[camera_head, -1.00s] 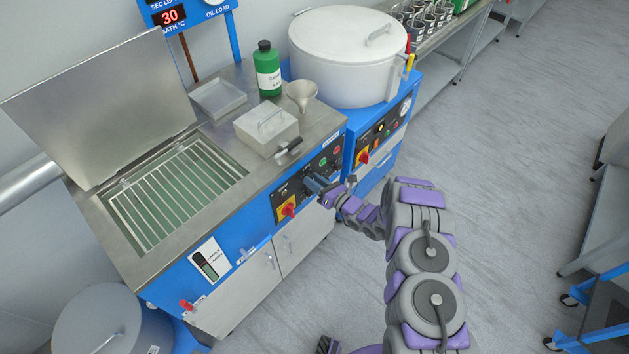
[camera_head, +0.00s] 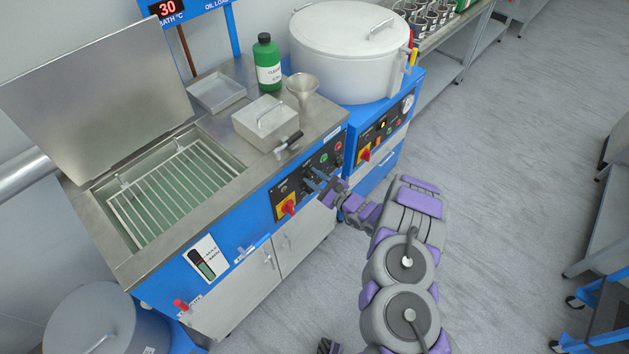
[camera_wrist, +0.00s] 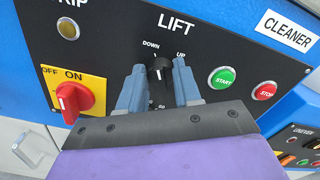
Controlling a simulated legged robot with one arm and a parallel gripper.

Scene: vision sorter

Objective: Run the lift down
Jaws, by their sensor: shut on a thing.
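The black LIFT knob (camera_wrist: 160,72) sits on the dark front panel of the blue cleaning machine, below the small DOWN and UP labels. Its white mark points roughly up the panel, between the two labels; I cannot tell its exact setting. My gripper (camera_wrist: 158,85) is shut on the knob, one blue-grey finger on each side. In the head view my gripper (camera_head: 325,183) reaches the panel from the right. The wire lift rack (camera_head: 172,195) lies in the open bath at the left, with greenish liquid under its bars. Its height is hard to judge.
A red and yellow OFF/ON switch (camera_wrist: 70,98) is left of the knob. Green START (camera_wrist: 223,77) and red STOP (camera_wrist: 265,90) buttons are to its right. The bath lid (camera_head: 95,90) stands open. A lidded box (camera_head: 265,122), funnel (camera_head: 302,88) and green bottle (camera_head: 267,62) stand on top.

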